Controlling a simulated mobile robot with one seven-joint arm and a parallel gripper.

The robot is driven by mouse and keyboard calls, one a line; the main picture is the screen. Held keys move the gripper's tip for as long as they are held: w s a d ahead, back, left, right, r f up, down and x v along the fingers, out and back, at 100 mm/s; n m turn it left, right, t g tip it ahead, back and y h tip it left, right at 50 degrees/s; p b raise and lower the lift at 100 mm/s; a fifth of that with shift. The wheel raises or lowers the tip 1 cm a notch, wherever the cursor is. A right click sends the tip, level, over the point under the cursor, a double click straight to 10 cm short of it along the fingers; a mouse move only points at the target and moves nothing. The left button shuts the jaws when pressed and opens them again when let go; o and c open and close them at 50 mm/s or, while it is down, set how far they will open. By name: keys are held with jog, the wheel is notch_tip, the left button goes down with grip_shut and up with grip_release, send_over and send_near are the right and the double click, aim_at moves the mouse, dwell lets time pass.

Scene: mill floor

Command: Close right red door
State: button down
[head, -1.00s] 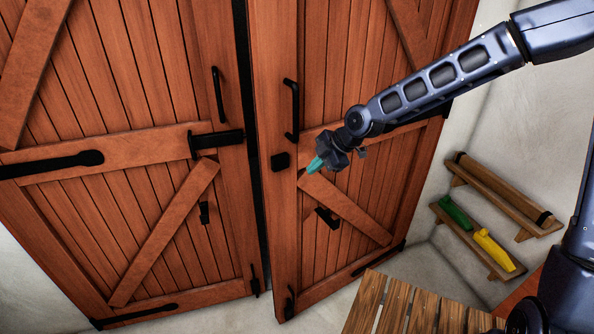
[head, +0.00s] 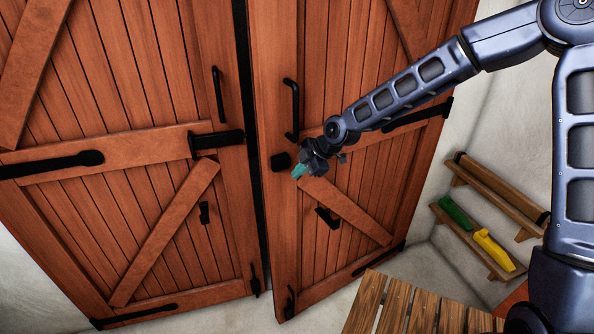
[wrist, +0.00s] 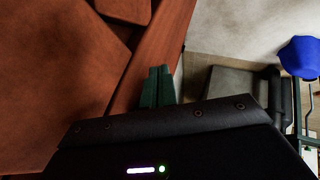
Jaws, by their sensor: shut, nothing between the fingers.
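The right red door (head: 346,100) is a plank door with black handle and fittings. It stands slightly ajar, with its free edge out in front of the left red door (head: 110,110) and a dark gap between them. My gripper (head: 298,172) is in front of the right door near its free edge, just right of the black block latch (head: 281,162). Its teal fingers are together and empty. In the wrist view the fingers (wrist: 158,86) show near the reddish door wood (wrist: 60,70). I cannot tell whether they touch the door.
A black bolt (head: 217,144) sits on the left door. On the right wall, a wooden shelf (head: 480,245) holds a green and a yellow item (head: 493,250). A slatted wooden surface (head: 410,305) stands in front, low. A blue object (wrist: 300,57) shows in the wrist view.

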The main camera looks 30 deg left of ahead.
jog(key=shift+w+a, duration=0.3)
jog(key=shift+a, duration=0.15)
